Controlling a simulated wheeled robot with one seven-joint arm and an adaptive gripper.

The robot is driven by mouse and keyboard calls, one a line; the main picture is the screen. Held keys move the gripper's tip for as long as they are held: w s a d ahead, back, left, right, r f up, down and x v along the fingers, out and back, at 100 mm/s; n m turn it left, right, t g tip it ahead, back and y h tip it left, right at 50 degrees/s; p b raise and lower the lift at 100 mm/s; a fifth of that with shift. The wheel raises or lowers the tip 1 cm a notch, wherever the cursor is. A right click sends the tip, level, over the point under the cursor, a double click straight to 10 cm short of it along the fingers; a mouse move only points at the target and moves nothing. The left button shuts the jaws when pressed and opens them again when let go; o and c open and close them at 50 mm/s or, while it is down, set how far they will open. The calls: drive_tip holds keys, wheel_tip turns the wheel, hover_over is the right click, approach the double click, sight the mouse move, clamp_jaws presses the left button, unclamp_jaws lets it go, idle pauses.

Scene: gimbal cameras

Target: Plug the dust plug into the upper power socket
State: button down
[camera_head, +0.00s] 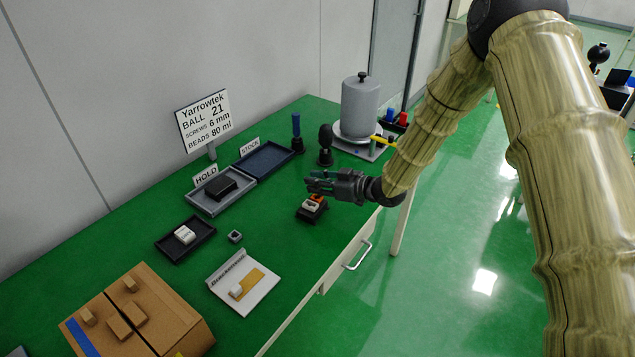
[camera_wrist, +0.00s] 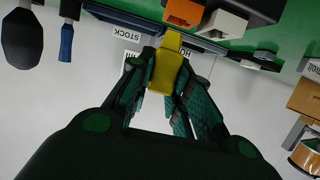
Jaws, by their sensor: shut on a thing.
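My gripper (camera_wrist: 165,65) is shut on a yellow block-shaped piece, apparently the dust plug (camera_wrist: 166,72), which sticks out past the fingertips. In the head view my gripper (camera_head: 316,182) is above the table's right edge, pointing left; the yellow piece is not clear there. Just below it on the table is a dark block with an orange socket part (camera_head: 316,198) and a white one (camera_head: 309,205). In the wrist view the orange part (camera_wrist: 183,12) and the white part (camera_wrist: 222,24) show at the top, apparently apart from the yellow piece. Which one is the upper power socket I cannot tell.
Behind the gripper are the HOLD tray (camera_head: 206,205) with a black box, the blue STOCK tray (camera_head: 264,177), and a dark rounded tool (camera_head: 325,142). A grey cylinder (camera_head: 360,105) stands at the back. A white board (camera_head: 262,302) and cardboard box (camera_head: 172,310) stand in front.

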drive_tip(key=shift+f+b, duration=0.7)
drive_tip(key=shift+f, duration=0.6)
idle(0.6)
drive_tip(key=c, duration=1.2)
unclamp_jaws()
drive_tip(key=shift+c, duration=0.2)
drive_tip(key=v, duration=1.2)
drive_tip(key=shift+r, duration=0.1)
